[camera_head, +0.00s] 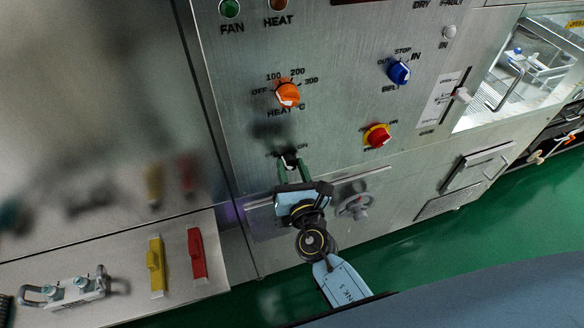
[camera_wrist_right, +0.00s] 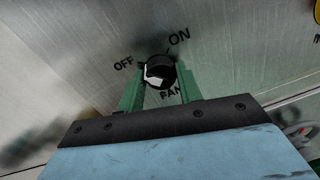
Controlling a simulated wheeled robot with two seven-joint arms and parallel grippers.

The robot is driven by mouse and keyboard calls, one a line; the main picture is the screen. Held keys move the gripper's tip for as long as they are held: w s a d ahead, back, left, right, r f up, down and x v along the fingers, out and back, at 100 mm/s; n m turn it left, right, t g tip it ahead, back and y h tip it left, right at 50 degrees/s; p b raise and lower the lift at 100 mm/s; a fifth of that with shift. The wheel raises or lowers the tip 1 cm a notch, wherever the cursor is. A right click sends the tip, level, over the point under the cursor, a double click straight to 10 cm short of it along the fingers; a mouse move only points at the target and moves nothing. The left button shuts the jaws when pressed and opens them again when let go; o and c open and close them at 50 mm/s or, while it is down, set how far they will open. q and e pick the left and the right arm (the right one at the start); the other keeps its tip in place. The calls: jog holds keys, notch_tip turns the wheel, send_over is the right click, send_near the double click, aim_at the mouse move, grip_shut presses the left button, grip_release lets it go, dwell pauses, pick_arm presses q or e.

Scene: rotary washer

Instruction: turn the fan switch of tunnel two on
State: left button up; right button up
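The fan switch is a small black round knob (camera_head: 289,161) with a white mark, on the steel control panel. In the right wrist view the knob (camera_wrist_right: 160,72) sits below and between the words OFF and ON, with FAN beneath. Its white mark lies on the lower left side, nearer OFF than ON. My right gripper (camera_head: 293,170) is at the knob, its two green fingers apart, one on each side; it also shows in the right wrist view (camera_wrist_right: 160,80). I cannot tell whether the fingers touch the knob. My left gripper is out of view.
Above are an orange heat dial (camera_head: 288,95), a blue belt knob (camera_head: 398,73), a red knob on yellow (camera_head: 377,136) and a green fan lamp (camera_head: 230,8). A grey handwheel (camera_head: 354,204) is close right of my right gripper. Yellow (camera_head: 156,266) and red (camera_head: 197,255) handles stand lower left.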

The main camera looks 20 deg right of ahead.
jog(key=c, duration=0.4)
jog(key=shift+c, duration=0.2)
jog(key=shift+m, duration=0.4)
jog(key=m+b, duration=0.1)
jog(key=m, duration=0.2)
jog(key=shift+m, duration=0.3)
jog(key=m+b, duration=0.1)
jog(key=m, duration=0.3)
jog(key=shift+d+g, duration=0.1)
jog(key=shift+g, duration=0.2)
jog(key=m+b, duration=0.1)
jog(key=m, duration=0.3)
jog(key=shift+f+m+y, duration=0.1)
jog(key=shift+m+y, duration=0.2)
jog(key=shift+d+m+y, duration=0.1)
jog(key=shift+m+y, duration=0.2)
jog(key=shift+m, duration=1.8)
jog(key=o, duration=1)
